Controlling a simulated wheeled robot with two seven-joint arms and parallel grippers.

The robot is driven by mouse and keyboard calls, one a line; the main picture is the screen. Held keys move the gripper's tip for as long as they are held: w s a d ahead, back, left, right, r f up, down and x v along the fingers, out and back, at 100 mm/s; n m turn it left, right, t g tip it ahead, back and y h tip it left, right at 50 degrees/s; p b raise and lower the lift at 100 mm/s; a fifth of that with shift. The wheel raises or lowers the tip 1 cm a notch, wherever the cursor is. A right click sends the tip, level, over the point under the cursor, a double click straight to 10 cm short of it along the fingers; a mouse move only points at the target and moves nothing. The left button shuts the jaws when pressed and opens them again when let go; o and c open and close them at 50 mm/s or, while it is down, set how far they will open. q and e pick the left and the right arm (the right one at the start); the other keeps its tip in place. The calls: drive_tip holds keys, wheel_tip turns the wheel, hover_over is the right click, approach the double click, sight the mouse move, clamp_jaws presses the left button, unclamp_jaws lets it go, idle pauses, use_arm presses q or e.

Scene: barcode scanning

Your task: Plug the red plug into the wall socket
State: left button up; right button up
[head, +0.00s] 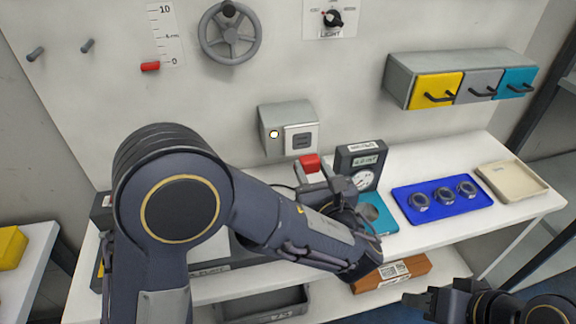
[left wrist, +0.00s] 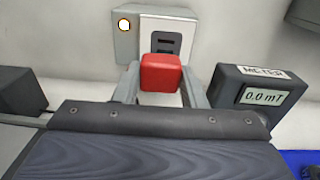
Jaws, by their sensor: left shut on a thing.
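The red plug (head: 309,162) is held between the fingers of my left gripper (head: 318,172), below and in front of the wall socket (head: 300,138). In the left wrist view the red plug (left wrist: 160,73) sits between the two grey fingers of my left gripper (left wrist: 160,85), with the socket's slotted face (left wrist: 166,43) just behind and above it. The plug looks apart from the socket in the head view; its front side is hidden. My right gripper (head: 425,300) is at the lower right, away from the table; its finger gap is hard to make out.
A meter box (head: 361,165) stands just right of my left gripper; it reads 0.0 mT in the left wrist view (left wrist: 256,97). A blue tray (head: 410,205) with round parts and a beige tray (head: 512,182) lie further right. Drawers (head: 436,91) hang on the wall above.

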sight(302, 141)
use_arm(q)
drive_tip(key=shift+s+d, duration=0.1)
drive_tip(key=shift+d, duration=0.25)
drive_tip(key=shift+a, duration=0.1)
drive_tip(key=shift+p+x, duration=0.45)
drive_tip(key=shift+x, duration=2.55)
drive_tip(key=shift+b, duration=0.55)
drive_tip(key=shift+w, duration=0.5)
drive_tip(key=o, duration=1)
